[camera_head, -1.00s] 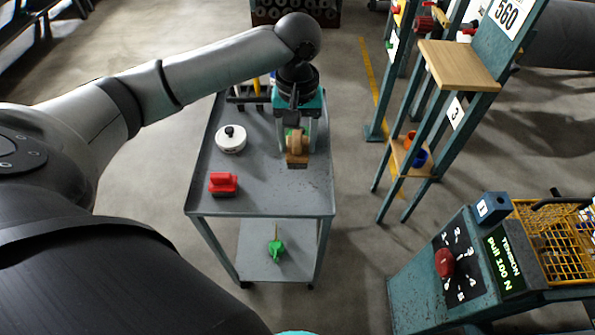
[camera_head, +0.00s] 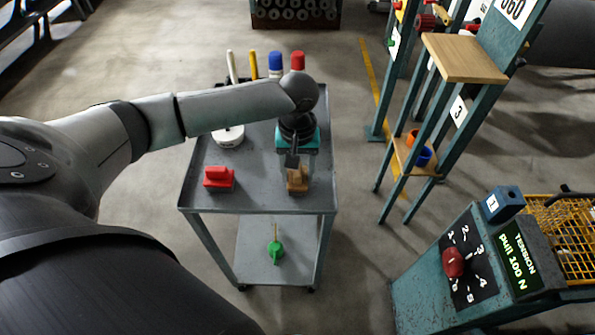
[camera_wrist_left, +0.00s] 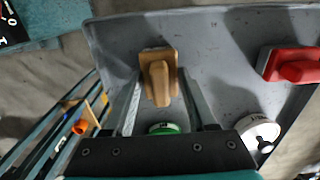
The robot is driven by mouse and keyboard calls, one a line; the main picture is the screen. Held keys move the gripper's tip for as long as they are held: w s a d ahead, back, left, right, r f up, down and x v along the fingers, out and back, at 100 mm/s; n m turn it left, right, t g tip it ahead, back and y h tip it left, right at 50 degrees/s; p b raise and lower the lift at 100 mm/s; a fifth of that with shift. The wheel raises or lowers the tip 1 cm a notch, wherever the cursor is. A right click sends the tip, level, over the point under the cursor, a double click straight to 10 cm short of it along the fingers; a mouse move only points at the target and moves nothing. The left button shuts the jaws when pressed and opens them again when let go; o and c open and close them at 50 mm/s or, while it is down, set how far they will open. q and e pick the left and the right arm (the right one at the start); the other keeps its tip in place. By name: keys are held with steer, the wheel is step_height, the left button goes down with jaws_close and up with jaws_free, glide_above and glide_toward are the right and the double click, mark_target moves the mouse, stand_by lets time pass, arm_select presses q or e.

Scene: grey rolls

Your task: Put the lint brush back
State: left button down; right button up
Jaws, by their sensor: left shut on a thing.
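My left gripper (camera_head: 294,166) is shut on a brown wooden brush (camera_head: 298,182), a block with a raised grip, near the front right of the grey cart top (camera_head: 255,175). The left wrist view shows the brush (camera_wrist_left: 160,80) between the two fingers. I cannot tell whether its base touches the cart. A red brush-shaped piece (camera_head: 219,178) with a grip sits at the front left of the cart; it also shows in the wrist view (camera_wrist_left: 290,66). My right gripper is not in view.
A white round tin (camera_head: 228,137) with a black knob stands behind the red piece. A green round thing (camera_wrist_left: 163,128) is partly hidden by my gripper. Several upright tools, including a red-capped one (camera_head: 297,62), stand at the back. A green item (camera_head: 276,253) lies on the lower shelf.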

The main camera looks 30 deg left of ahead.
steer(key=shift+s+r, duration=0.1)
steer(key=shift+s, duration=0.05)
arm_select(q)
steer(key=c, duration=0.6)
jaws_free()
steer(key=shift+f, duration=0.1)
steer(key=o, duration=0.4)
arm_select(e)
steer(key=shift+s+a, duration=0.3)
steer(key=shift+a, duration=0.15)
